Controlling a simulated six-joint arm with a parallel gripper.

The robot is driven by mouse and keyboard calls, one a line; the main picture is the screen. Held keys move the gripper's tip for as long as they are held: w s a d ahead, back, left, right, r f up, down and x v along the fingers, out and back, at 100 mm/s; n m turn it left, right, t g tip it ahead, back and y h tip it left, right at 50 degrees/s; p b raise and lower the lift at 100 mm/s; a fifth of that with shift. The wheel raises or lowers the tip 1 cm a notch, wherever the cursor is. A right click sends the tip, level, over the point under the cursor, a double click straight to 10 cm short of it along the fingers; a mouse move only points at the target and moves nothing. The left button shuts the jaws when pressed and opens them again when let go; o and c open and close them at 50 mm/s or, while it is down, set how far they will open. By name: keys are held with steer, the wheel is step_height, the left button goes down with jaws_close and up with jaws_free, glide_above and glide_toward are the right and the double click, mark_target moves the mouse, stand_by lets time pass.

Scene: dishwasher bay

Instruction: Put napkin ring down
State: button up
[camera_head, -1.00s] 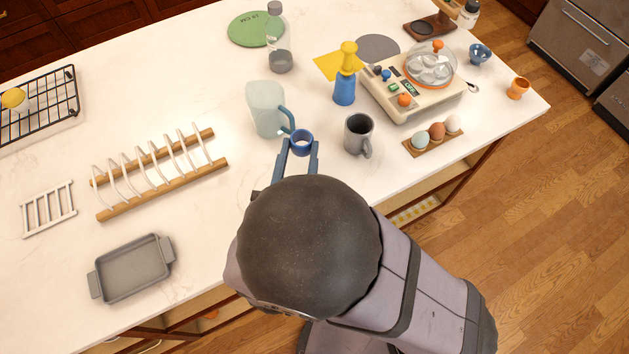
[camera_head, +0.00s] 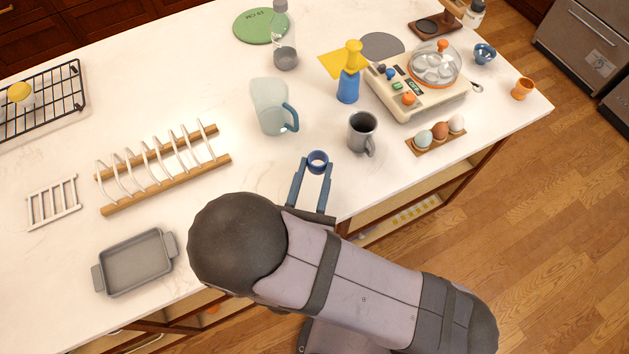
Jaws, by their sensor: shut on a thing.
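The napkin ring (camera_head: 317,158) is a small dark blue ring. My gripper (camera_head: 316,166) is shut on it, with one finger on each side. The ring is at the fingertips, over the front part of the white counter, with its opening facing up. Whether it touches the counter or hangs a little above it, I cannot tell.
A pale jug with a blue handle (camera_head: 270,107) stands behind the ring, and a grey mug (camera_head: 362,132) to its right. A wooden plate rack (camera_head: 166,185) lies to the left, with a grey baking dish (camera_head: 135,263) in front. The counter (camera_head: 252,183) between rack and gripper is bare.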

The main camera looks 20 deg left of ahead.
steer(key=shift+f, duration=0.7)
steer(key=shift+f+p, duration=0.4)
steer(key=shift+f, duration=1.5)
